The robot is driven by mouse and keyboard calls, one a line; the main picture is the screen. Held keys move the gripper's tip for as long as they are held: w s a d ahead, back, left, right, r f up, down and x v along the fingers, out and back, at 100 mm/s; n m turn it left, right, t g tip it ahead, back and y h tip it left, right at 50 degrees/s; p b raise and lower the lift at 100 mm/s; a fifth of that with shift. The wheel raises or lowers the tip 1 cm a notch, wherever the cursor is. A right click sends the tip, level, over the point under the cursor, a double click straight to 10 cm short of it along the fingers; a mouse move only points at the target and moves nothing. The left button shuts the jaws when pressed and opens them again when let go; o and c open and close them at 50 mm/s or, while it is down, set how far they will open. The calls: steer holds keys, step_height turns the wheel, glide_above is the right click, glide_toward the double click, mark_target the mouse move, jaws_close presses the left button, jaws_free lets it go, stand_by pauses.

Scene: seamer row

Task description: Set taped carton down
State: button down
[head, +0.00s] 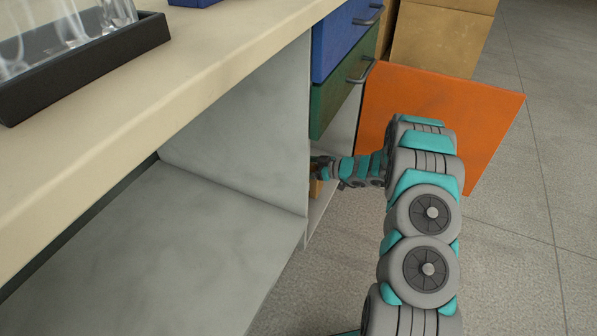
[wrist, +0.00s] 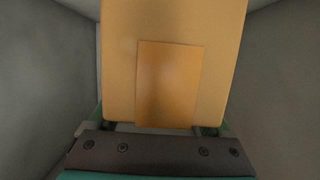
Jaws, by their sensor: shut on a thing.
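The taped carton (wrist: 222,50) is a tan box with a darker orange-brown patch on its near face, filling the upper middle of the wrist view. My gripper (wrist: 160,129) is shut on it, with a green finger edge showing at each lower side. In the head view my gripper (head: 321,166) reaches into the lower cupboard compartment under the drawers. A sliver of the carton (head: 316,188) shows there below it. The carton's underside is hidden, and I cannot tell whether it touches the compartment floor.
Grey compartment walls (wrist: 45,70) stand on both sides of the carton. An orange door (head: 480,120) stands open right of my arm. Blue (head: 340,38) and green (head: 335,95) drawers are above the compartment. A countertop (head: 190,85) holds a dark tray (head: 110,55). Larger boxes (head: 435,40) stand behind.

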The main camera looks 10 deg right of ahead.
mark_target(315, 186)
steer(key=shift+w+a+f, duration=0.1)
steer(key=shift+w, duration=0.5)
steer(key=shift+f, duration=1.65)
steer(key=shift+f+b, duration=0.15)
steer(key=shift+b, duration=0.15)
jaws_free()
steer(key=v, duration=1.2)
steer(key=shift+p, duration=0.35)
